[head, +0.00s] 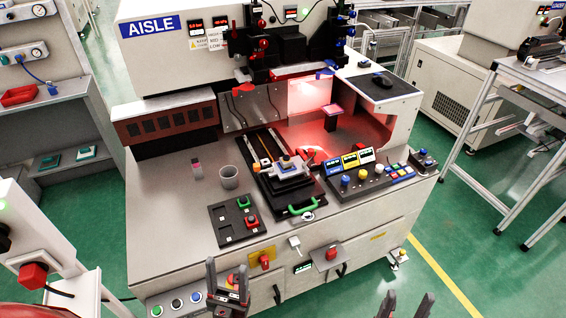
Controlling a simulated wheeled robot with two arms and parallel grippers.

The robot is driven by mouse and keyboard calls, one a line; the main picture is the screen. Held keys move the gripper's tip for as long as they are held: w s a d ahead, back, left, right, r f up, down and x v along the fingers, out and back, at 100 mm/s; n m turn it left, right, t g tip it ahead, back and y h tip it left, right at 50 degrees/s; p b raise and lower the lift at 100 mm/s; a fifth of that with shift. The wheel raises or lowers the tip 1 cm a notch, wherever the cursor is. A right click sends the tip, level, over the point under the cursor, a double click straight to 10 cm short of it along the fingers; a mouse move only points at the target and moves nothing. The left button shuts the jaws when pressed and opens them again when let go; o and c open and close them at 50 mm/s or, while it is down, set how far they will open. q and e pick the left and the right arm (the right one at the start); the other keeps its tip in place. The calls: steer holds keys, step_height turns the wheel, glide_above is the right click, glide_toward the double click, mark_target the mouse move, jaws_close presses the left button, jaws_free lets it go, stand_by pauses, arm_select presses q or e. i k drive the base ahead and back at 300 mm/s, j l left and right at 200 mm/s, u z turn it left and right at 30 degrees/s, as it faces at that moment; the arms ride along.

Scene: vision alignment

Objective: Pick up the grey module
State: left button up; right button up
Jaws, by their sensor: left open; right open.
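A light grey block, which looks like the grey module (289,168), sits on a black slide fixture (262,142) in the middle of the machine's worktop. It has small blue and orange parts near its top. A green handle (302,206) is at the fixture's front end. My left gripper (228,272) is open and empty, pointing up at the bottom of the view, in front of the machine and well apart from the module. My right gripper (408,299) is open at the bottom edge, right of the left one; its lower part is cut off.
A grey cup (229,177) and a small pink-topped bottle (197,169) stand left of the fixture. A control panel (369,183) with displays and knobs is to the right. The front-left worktop (160,235) is clear.

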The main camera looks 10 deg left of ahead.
mark_target(285, 162)
steer(key=i+l, duration=0.95)
steer(key=l, duration=0.15)
steer(key=u, duration=0.05)
